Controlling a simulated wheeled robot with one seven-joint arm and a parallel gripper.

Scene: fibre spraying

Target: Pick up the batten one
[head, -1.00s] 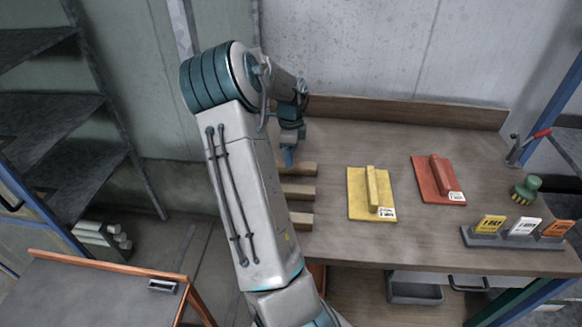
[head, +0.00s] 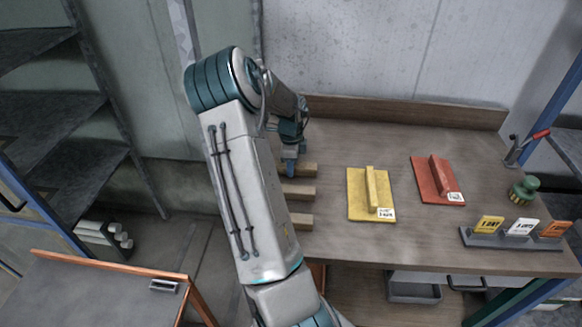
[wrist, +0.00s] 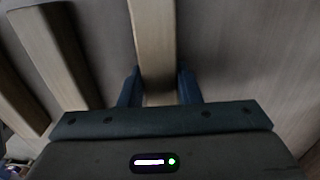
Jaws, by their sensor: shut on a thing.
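Several pale wooden battens lie side by side on the left part of the workbench, their left ends hidden by my arm in the head view. My gripper (head: 291,168) is at the farthest batten (head: 308,169). In the wrist view, the blue fingers of my gripper (wrist: 158,90) are shut on this batten (wrist: 154,40), one on each side. The middle batten (head: 301,192) and the nearest batten (head: 302,220) lie apart from it. Two other battens also show left of the fingers in the wrist view (wrist: 60,58). I cannot tell whether the held batten is off the bench.
The wooden workbench (head: 330,250) has a raised back board. A yellow float (head: 356,205), a red float (head: 425,170), a green brush (head: 524,188) and a card holder (head: 490,238) stand to the right. Grey shelves (head: 70,110) and an orange-edged table (head: 90,295) are at left.

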